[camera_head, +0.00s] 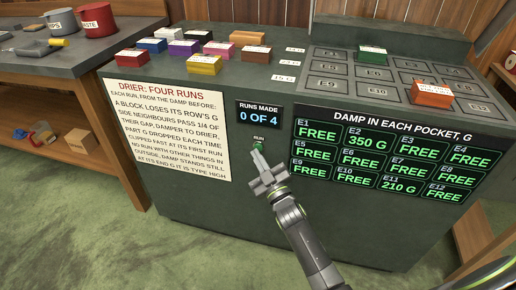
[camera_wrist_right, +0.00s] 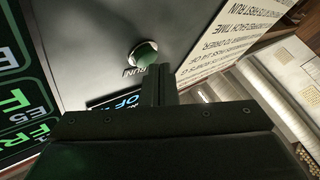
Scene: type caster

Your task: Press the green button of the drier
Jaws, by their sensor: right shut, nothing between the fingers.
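The drier (camera_head: 190,195) is a dark grey-green cabinet. Its green button (camera_head: 258,145) sits on the front face under the word RUN, below the "RUNS MADE 0 OF 4" display (camera_head: 258,114). My right gripper (camera_head: 258,153) is shut and empty, its fingertips right at the lower edge of the button. In the right wrist view the green button (camera_wrist_right: 146,52) shows in a pale round ring just beyond the shut fingertips (camera_wrist_right: 159,70). The fingers hide part of it, and I cannot tell whether they touch. My left gripper is not in view.
A green block (camera_head: 372,54) and an orange block (camera_head: 432,94) sit in the drier's pocket grid. Several coloured blocks stand on its top left. A damp display (camera_head: 385,160) and a paper notice (camera_head: 170,130) flank the button. A bench (camera_head: 60,65) stands left.

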